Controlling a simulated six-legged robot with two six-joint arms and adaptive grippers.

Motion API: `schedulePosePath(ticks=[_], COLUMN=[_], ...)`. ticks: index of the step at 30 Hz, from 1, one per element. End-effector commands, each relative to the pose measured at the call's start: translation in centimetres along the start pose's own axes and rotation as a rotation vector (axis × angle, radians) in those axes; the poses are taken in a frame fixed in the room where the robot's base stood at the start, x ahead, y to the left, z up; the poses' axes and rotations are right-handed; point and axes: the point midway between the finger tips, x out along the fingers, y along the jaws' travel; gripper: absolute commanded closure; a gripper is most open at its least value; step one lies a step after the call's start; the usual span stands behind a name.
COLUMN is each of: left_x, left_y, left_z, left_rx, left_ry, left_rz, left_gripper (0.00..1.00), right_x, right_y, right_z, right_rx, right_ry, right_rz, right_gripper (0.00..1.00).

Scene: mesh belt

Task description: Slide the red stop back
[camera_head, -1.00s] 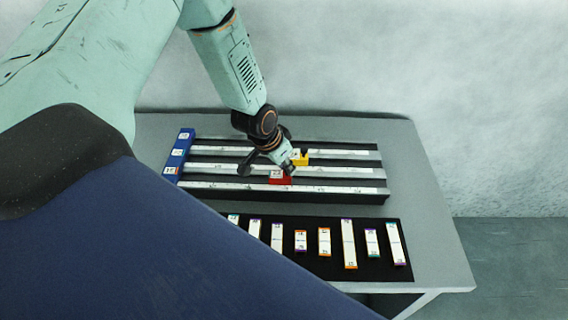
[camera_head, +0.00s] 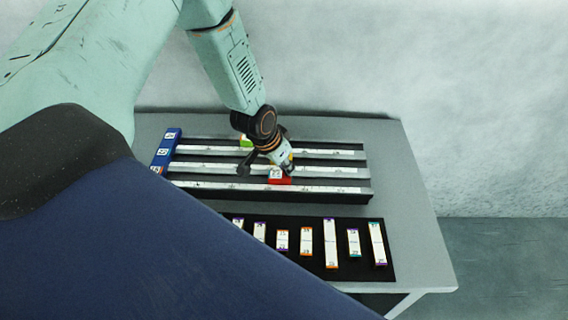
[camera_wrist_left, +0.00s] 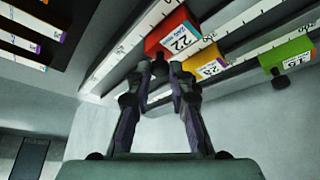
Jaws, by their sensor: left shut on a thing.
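The red stop (camera_head: 279,179) sits on the front channel of a dark rack with white scale strips (camera_head: 300,188). In the wrist view the red stop (camera_wrist_left: 172,35) bears a white label that appears to read 22, with a dark knob on its near side. My left gripper (camera_head: 284,171) is at the red stop. In the wrist view its fingers (camera_wrist_left: 160,72) close on that knob. My right gripper is not in view.
A yellow stop (camera_wrist_left: 206,66) and a green stop (camera_wrist_left: 290,62) sit on the other channels. A blue block (camera_head: 165,150) closes the rack's left end. In front lies a black mat (camera_head: 315,262) with several white bars. The grey table (camera_head: 400,180) is bare to the right.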

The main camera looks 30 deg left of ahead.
Motion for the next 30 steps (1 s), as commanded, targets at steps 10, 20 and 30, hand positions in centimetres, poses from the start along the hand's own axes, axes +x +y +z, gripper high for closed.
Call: schedulePosePath(ticks=[10, 20, 30], left_x=[0.0, 0.0, -1.3], left_y=[0.1, 0.1, 0.1], left_z=[0.6, 0.2, 0.1], left_rx=[0.001, 0.001, -0.003], left_ry=[-0.012, -0.005, -0.003], left_rz=[0.006, 0.003, 0.002], left_gripper=[0.67, 0.57, 0.57], right_x=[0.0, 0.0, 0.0], right_y=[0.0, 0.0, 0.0], right_z=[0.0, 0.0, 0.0], right_rx=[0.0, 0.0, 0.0], right_ry=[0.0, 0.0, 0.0], right_rz=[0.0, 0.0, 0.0], right_gripper=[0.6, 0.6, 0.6])
